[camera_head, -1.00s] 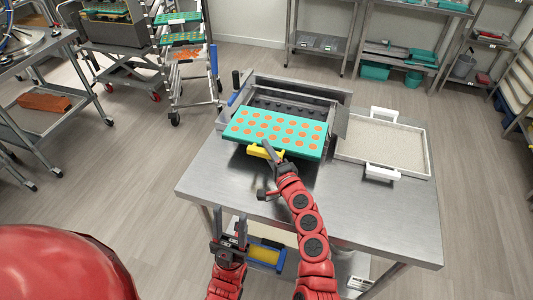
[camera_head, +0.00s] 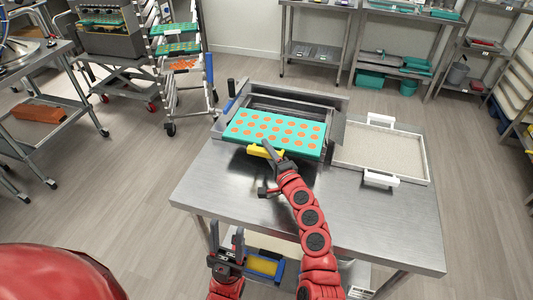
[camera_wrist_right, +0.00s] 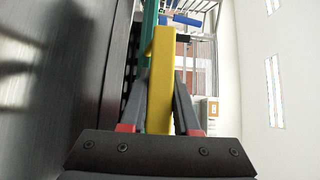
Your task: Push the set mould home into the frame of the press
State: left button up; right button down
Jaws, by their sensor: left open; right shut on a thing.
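The set mould (camera_head: 275,132) is a teal tray with rows of orange gummies and a yellow handle (camera_head: 258,152) on its near edge. It sits at the front of the press frame (camera_head: 292,103), its far part in the opening and its near part sticking out over the table. My right gripper (camera_head: 272,155) is shut on the yellow handle, which also shows between the fingers in the right wrist view (camera_wrist_right: 160,85). The mould's teal edge (camera_wrist_right: 149,30) shows beyond it there. My left gripper (camera_head: 227,240) is open and empty, low in front of the table.
A white-handled tray of pale powder (camera_head: 382,150) lies right of the press on the steel table (camera_head: 215,180). A blue-and-yellow item (camera_head: 264,266) is below the table's front edge. A rack of teal moulds (camera_head: 180,48) stands behind left. The table's front is clear.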

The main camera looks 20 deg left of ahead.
aim_at(275, 135)
jog(key=shift+w+d+b, duration=0.15)
jog(key=shift+w+b, duration=1.3)
jog(key=shift+w, duration=0.65)
jog(key=shift+w+b, duration=1.35)
jog(key=shift+w, duration=0.15)
jog(key=shift+w+b, duration=0.45)
jog(key=shift+b, duration=0.15)
jog(key=shift+w+r+b, duration=0.1)
jog(key=shift+w+b, duration=0.45)
jog(key=shift+w, duration=0.05)
jog(key=c, duration=0.6)
grip_release()
jog(key=shift+o, duration=0.2)
jog(key=shift+s, duration=0.1)
